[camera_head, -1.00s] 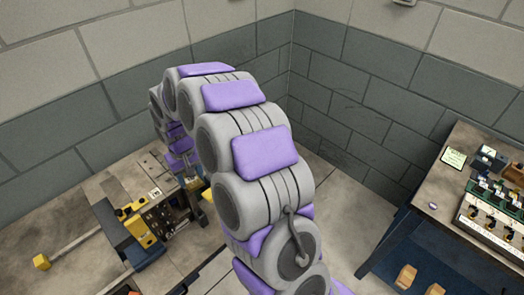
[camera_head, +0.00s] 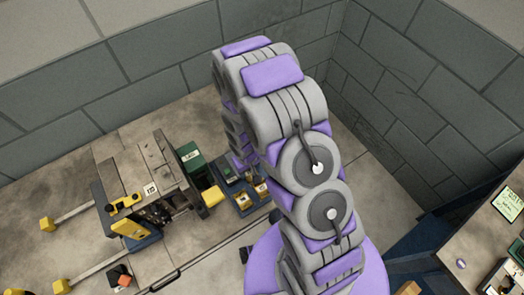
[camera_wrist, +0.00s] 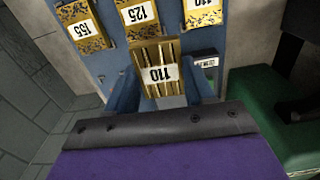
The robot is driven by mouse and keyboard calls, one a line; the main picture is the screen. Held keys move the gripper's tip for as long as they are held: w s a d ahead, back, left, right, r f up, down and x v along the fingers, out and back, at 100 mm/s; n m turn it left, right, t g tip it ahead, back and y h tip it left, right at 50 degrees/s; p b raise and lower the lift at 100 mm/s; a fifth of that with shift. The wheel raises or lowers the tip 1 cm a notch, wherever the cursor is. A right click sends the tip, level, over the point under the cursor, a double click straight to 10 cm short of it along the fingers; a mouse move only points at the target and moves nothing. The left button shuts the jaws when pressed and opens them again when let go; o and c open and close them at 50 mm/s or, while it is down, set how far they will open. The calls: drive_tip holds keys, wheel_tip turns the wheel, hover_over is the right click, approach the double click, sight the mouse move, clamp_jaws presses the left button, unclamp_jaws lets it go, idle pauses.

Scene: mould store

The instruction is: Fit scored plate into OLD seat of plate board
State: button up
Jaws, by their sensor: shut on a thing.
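In the wrist view my gripper (camera_wrist: 165,92) is shut on a yellow plate (camera_wrist: 157,53) with dark score lines and a white label reading 110. The blue plate board (camera_wrist: 98,62) lies just beyond it. Whether the held plate touches the board, I cannot tell. A small pale label (camera_wrist: 208,62) sits on the board right of the held plate; its lettering is too small to read surely. In the head view the board (camera_head: 243,203) shows at the lower left of my arm, and my gripper is hidden behind the arm.
Speckled yellow plates marked 155 (camera_wrist: 82,29), 125 (camera_wrist: 143,16) and 110 (camera_wrist: 203,10) sit on the board. A green box (camera_wrist: 262,108) stands close on the right; it also shows in the head view (camera_head: 190,160). A bench (camera_head: 480,240) is at the right.

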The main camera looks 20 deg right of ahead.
drive_tip(key=s, duration=0.1)
drive_tip(key=s+f, duration=0.2)
drive_tip(key=shift+s, duration=0.25)
drive_tip(key=w+d, duration=0.3)
drive_tip(key=w, duration=0.1)
drive_tip(key=shift+d+f, duration=0.2)
drive_tip(key=shift+d, duration=0.2)
drive_tip(key=w, duration=0.2)
drive_tip(key=w+d, duration=0.1)
drive_tip(key=w, duration=0.2)
drive_tip(key=w+f+b, duration=0.1)
drive_tip(key=w, duration=0.1)
drive_tip(key=shift+w+d, duration=0.25)
drive_tip(key=shift+w, duration=0.1)
drive_tip(key=shift+w+d, duration=1.15)
drive_tip(key=shift+d, duration=0.05)
drive_tip(key=shift+w+d+f, duration=0.1)
drive_tip(key=shift+d, duration=0.2)
drive_tip(key=shift+f, duration=0.3)
drive_tip(key=f, duration=0.1)
drive_tip(key=a+f+b, duration=0.1)
drive_tip(key=shift+f, duration=0.4)
drive_tip(key=shift+a, duration=0.15)
drive_tip(key=o, duration=1.1)
drive_tip(key=shift+c, duration=0.2)
drive_tip(key=o, duration=0.4)
drive_tip(key=shift+d, duration=0.4)
drive_tip(key=shift+c, duration=0.2)
drive_tip(key=shift+a+r, duration=0.1)
drive_tip(key=shift+a, duration=0.05)
